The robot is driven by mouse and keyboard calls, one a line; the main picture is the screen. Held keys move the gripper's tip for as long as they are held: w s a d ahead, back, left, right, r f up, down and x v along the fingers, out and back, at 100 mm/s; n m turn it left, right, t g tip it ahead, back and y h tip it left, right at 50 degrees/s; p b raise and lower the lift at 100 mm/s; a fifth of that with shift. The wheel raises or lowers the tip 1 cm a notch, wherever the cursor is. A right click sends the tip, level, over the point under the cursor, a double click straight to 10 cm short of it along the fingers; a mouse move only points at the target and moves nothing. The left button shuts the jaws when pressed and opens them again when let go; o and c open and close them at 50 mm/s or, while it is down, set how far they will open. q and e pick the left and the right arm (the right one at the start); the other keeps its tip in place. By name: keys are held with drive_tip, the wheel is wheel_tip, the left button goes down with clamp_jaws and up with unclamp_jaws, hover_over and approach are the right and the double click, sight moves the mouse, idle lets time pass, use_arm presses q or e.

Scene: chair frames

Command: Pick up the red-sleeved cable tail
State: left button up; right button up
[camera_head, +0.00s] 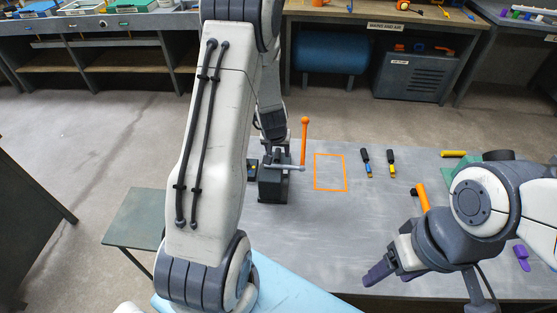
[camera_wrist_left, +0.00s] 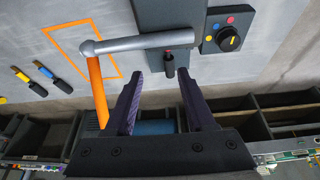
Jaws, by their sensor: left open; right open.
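In the left wrist view a short dark stub with a red band, likely the red-sleeved cable tail (camera_wrist_left: 169,64), sticks out from the side of a dark block (camera_wrist_left: 165,15). My left gripper (camera_wrist_left: 161,80) is open, its two purple-grey fingers on either side of the stub's line, with the stub's end near the gap between the tips. Contact cannot be told. In the head view the left fingers are hidden behind my arm, and I cannot make out the tail. My right gripper (camera_head: 383,272) is open and empty over the table's front, low right.
An orange-handled lever (camera_head: 304,140) stands beside the dark block on the grey table (camera_head: 330,225). An orange outlined rectangle (camera_head: 330,172) is empty. Two dark-handled tools (camera_head: 379,163) lie to its right. A control box with a black knob (camera_wrist_left: 229,38) is beside the block.

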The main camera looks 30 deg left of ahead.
use_arm(q)
drive_tip(key=b, duration=0.2)
approach(276, 161)
drive_tip(key=shift+s+f+n, duration=0.15)
drive_tip(key=shift+f, duration=0.4)
drive_tip(key=shift+s+f+n, duration=0.15)
drive_tip(key=shift+f, duration=0.4)
drive_tip(key=shift+w+f, duration=0.1)
drive_tip(key=shift+f, duration=0.1)
drive_tip(key=shift+w+f+p, duration=0.3)
drive_tip(key=shift+w+f, duration=0.05)
drive_tip(key=shift+f, duration=0.15)
drive_tip(key=x, duration=0.4)
drive_tip(key=shift+w+d, duration=0.1)
drive_tip(key=shift+w, duration=0.15)
drive_tip(key=shift+c, duration=0.3)
clamp_jaws()
